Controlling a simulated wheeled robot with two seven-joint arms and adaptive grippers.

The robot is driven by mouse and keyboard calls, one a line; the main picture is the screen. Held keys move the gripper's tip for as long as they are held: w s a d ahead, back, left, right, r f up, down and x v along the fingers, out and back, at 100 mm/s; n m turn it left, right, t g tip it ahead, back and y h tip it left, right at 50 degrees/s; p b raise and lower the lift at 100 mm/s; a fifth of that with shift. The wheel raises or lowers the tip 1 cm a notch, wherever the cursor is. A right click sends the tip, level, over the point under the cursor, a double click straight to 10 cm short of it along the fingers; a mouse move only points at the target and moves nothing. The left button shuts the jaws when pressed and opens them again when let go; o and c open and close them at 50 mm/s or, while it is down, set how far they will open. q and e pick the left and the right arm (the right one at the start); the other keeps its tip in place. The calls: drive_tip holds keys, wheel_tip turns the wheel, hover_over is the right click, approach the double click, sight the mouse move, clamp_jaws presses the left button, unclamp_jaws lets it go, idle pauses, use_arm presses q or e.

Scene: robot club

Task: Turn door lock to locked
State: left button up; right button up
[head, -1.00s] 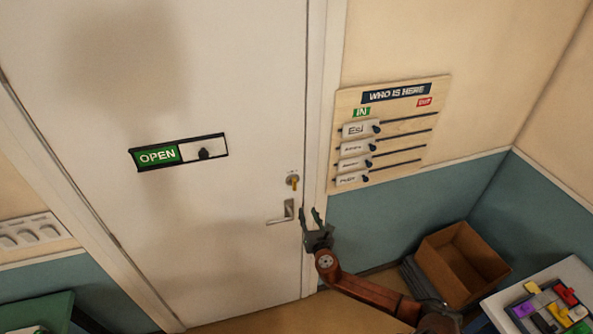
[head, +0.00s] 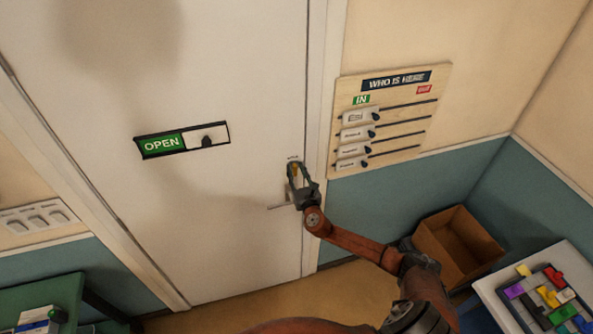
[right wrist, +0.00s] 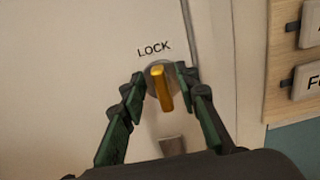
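The door lock is a yellow turn piece (right wrist: 161,88) on a round grey plate, under the word LOCK on the white door (head: 230,90). In the right wrist view the turn piece stands nearly upright, its lower end slightly right. My right gripper (head: 294,167) is at the lock. In the right wrist view my right gripper (right wrist: 160,74) is open, one finger on each side of the turn piece, with gaps visible. In the head view the fingers partly hide the lock. My left gripper is not in view.
The door handle (head: 277,206) is just below the lock, partly behind my right gripper. A green OPEN slider sign (head: 162,145) is on the door. A name board (head: 398,105) hangs right of the frame. A cardboard box (head: 455,243) and a white table (head: 492,290) stand at right.

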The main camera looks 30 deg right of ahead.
clamp_jaws()
idle(0.3)
idle(0.3)
drive_tip(key=shift+s+d+f+m+b, duration=0.1)
drive_tip(key=shift+d+f+m+b, duration=0.2)
drive_tip(key=shift+m+b, duration=2.1)
drive_tip(key=shift+d+f+m+b, duration=0.3)
drive_tip(key=shift+m+b, duration=1)
drive_tip(key=shift+m, duration=2.25)
drive_tip(key=shift+s+d+f+m+b, duration=0.15)
drive_tip(key=shift+f+m+b, duration=0.2)
drive_tip(key=shift+m+b, duration=2.05)
drive_tip(key=shift+w+m+p, duration=0.1)
drive_tip(key=shift+m+p, duration=0.45)
drive_tip(key=shift+m, duration=0.2)
drive_tip(key=shift+f, duration=0.1)
